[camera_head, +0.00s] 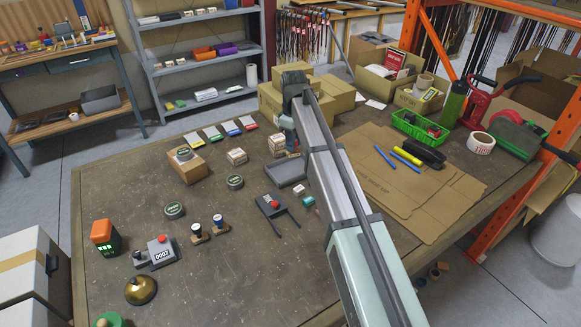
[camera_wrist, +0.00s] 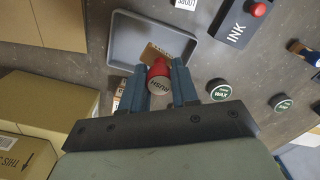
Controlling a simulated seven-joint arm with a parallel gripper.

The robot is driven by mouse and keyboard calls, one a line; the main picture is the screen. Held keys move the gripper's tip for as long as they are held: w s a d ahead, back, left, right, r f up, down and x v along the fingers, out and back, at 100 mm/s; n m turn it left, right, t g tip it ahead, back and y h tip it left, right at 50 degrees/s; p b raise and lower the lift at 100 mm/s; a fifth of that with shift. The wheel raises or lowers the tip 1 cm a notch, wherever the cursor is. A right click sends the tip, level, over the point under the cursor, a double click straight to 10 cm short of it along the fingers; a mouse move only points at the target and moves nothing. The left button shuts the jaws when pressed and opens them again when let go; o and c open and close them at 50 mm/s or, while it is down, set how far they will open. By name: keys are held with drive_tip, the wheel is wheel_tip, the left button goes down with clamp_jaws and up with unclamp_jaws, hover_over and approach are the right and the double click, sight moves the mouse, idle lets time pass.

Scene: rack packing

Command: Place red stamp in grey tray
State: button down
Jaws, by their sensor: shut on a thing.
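The red stamp (camera_wrist: 159,70) is between the two fingers of my gripper (camera_wrist: 160,82) in the wrist view. Its round top end carries dark lettering, and a wooden piece that looks like its base (camera_wrist: 152,53) shows beyond it. My gripper is shut on the stamp. The grey tray (camera_wrist: 120,42) lies behind the stamp in the wrist view, and the wooden piece overlaps its inside. I cannot tell whether the stamp touches the tray floor. In the head view the grey tray (camera_head: 285,173) sits left of my arm, which partly covers the gripper area.
A dark ink unit with a red knob (camera_head: 271,206) stands just in front of the tray. Round tins (camera_head: 235,182) and wooden-based stamps (camera_head: 221,226) lie to its left. Cardboard boxes (camera_head: 333,95) stand behind. Flat cardboard (camera_head: 390,180) covers the right side.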

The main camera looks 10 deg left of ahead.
drive_tip(key=w+a, duration=0.1)
drive_tip(key=w, duration=0.1)
drive_tip(key=n, duration=0.3)
hover_over(291, 171)
drive_tip(key=shift+s+f, duration=0.1)
drive_tip(key=shift+f, duration=4.7)
drive_tip(key=shift+f, duration=0.1)
drive_tip(key=c, duration=0.8)
unclamp_jaws()
drive_tip(key=shift+c, duration=0.2)
wheel_tip(291, 171, up, 12)
